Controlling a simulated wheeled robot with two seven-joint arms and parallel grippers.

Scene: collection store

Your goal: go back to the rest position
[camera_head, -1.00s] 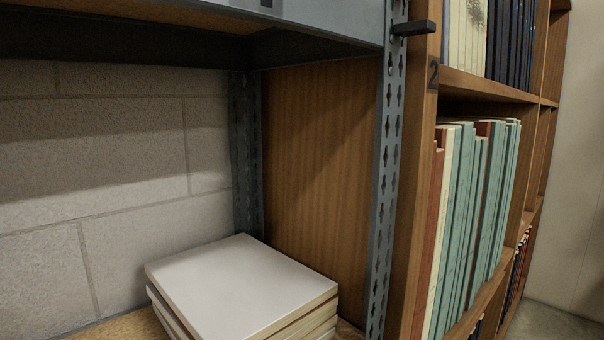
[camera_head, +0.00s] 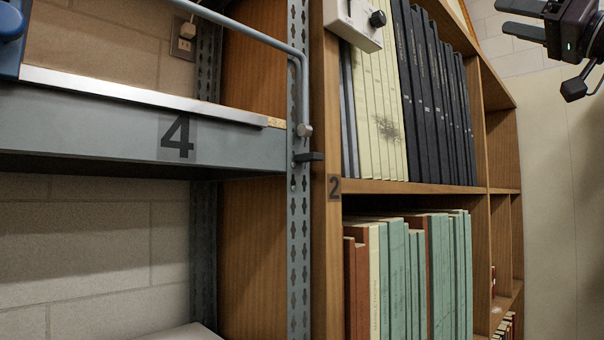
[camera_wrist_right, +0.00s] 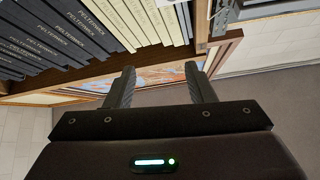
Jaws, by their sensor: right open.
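My right gripper (camera_head: 522,20) shows at the top right corner of the head view, with its two dark fingers apart and nothing between them. In the right wrist view its open fingers (camera_wrist_right: 160,90) point away from the camera, with free space between them. Beyond the fingers in that view are a framed picture (camera_wrist_right: 150,76) and the floor. The right gripper touches nothing that I can see. My left gripper is in neither view.
A wooden bookcase (camera_head: 334,230) marked 2 holds green volumes (camera_head: 395,280) below and black volumes (camera_head: 430,90) above. A grey metal shelf (camera_head: 90,125) marked 4 stands at left. A white box (camera_head: 355,22) with a black knob sits at the bookcase top. Bare wall (camera_head: 560,170) is at right.

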